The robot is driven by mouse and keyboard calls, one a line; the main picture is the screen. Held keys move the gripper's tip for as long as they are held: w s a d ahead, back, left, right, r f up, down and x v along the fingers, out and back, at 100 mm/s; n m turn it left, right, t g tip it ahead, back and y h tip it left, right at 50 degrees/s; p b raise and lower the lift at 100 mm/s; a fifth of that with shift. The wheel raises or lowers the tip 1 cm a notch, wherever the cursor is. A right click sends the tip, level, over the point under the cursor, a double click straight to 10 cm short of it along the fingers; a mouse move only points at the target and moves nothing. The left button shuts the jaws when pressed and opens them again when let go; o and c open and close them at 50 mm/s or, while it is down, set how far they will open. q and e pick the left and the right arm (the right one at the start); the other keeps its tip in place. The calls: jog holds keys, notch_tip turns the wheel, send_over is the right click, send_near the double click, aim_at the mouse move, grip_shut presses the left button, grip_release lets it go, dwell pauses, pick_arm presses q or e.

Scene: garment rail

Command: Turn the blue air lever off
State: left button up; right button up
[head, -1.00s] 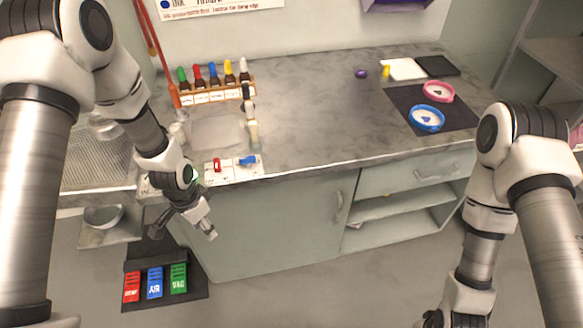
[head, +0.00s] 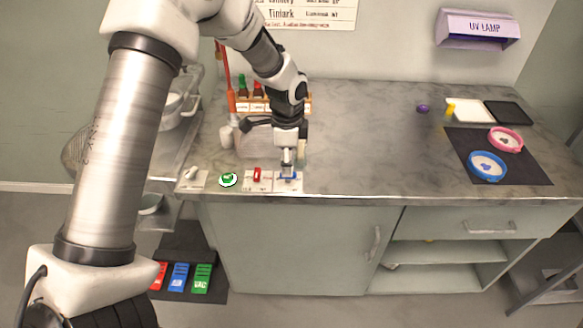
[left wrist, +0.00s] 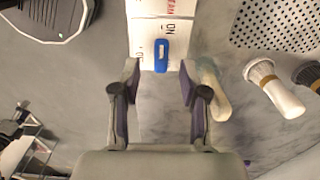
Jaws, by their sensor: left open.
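The blue air lever (head: 288,178) sits on a white labelled plate (head: 265,187) at the front edge of the counter, next to a red lever (head: 257,174). My left gripper (head: 287,168) points down just above the blue lever and partly covers it. In the left wrist view, the blue lever (left wrist: 161,55) shows ahead of the space between the open fingertips (left wrist: 160,82). Nothing is held, and I cannot tell whether a finger touches the lever. The small print beside it is only partly legible. My right gripper is out of view.
A green round button (head: 228,180) and a white lever (head: 191,173) are left of the red lever. A dropper-bottle rack (head: 240,104) stands behind my gripper. In the left wrist view, a pale rounded handle (left wrist: 215,92) is close beside the right finger. The counter's middle is clear.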

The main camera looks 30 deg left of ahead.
pick_arm(q)
jog(key=f, duration=0.3)
jog(key=shift+w+d+f, duration=0.1)
jog(key=shift+w+f, duration=0.05)
jog(key=shift+w, duration=0.05)
jog(key=shift+s, duration=0.1)
grip_shut()
jog(key=shift+s+n+p, duration=0.1)
jog(key=shift+n+p, duration=0.25)
jog(key=shift+n, duration=0.05)
jog(key=n+p, duration=0.2)
jog(key=n, duration=0.1)
jog(key=n+p, duration=0.2)
jog(key=n, duration=0.2)
jog(key=shift+n, duration=0.4)
jog(key=n+p, duration=0.3)
jog(key=n, duration=0.2)
jog(key=shift+n+p, duration=0.7)
jog(key=shift+n, duration=1.5)
